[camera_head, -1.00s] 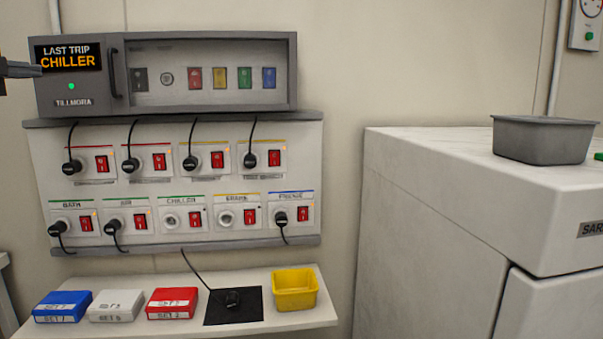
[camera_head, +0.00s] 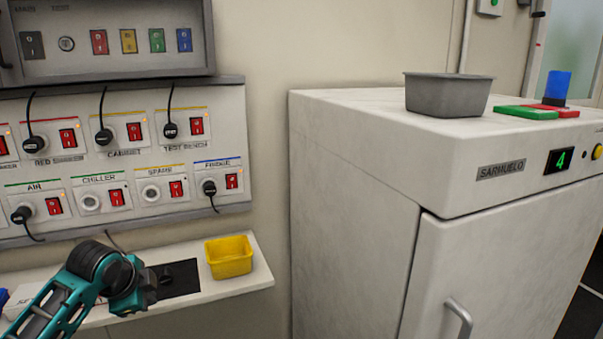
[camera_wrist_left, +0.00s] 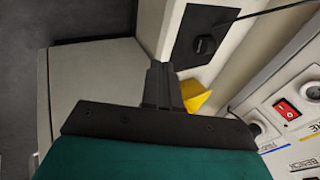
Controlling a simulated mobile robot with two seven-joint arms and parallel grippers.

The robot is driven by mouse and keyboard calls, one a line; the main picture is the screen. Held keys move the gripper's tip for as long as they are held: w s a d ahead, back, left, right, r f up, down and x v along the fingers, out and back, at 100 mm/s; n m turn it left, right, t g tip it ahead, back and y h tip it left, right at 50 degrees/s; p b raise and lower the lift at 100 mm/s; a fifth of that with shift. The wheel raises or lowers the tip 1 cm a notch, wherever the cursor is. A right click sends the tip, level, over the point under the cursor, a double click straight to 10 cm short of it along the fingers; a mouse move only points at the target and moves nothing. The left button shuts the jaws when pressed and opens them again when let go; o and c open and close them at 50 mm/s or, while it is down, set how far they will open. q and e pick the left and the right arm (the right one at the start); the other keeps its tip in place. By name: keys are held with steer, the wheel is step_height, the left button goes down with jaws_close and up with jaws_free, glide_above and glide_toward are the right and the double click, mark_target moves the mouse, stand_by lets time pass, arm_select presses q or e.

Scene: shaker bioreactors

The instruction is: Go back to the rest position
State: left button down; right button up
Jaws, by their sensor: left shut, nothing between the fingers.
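My left arm comes in at the lower left of the head view, in front of the shelf under the socket panel. In the left wrist view my left gripper (camera_wrist_left: 162,75) has its dark fingers together and nothing between them. Beyond the fingers is the yellow bin (camera_wrist_left: 195,95), partly hidden by them. The bin also shows in the head view (camera_head: 229,257), right of my arm. My right gripper is in neither view.
The socket panel (camera_head: 240,125) with black plugs and red switches is on the wall. A black mat (camera_head: 185,277) with a plug lies on the shelf (camera_head: 258,275). The white cabinet (camera_head: 350,180) at right carries a grey tub (camera_head: 448,97) and a blue cylinder (camera_head: 556,86).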

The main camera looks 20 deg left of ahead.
arm_select(q)
steer(key=s+d+f+n+g+h, duration=0.1)
steer(key=s+d+f, duration=0.4)
steer(key=d, duration=0.2)
steer(key=s+d+f+n+g, duration=0.1)
steer(key=s+d+f+n, duration=0.1)
steer(key=s+d+f, duration=0.45)
steer(key=s+d+r+n+h, duration=0.25)
steer(key=s+d+n, duration=0.25)
steer(key=s+d, duration=0.55)
steer(key=w+d+f+t+p, duration=0.1)
steer(key=w+d+f+t, duration=0.4)
steer(key=w+f+t, duration=0.1)
steer(key=shift+w+f+t+h, duration=0.3)
steer(key=shift+w+f+h, duration=0.25)
steer(key=shift+w, duration=0.65)
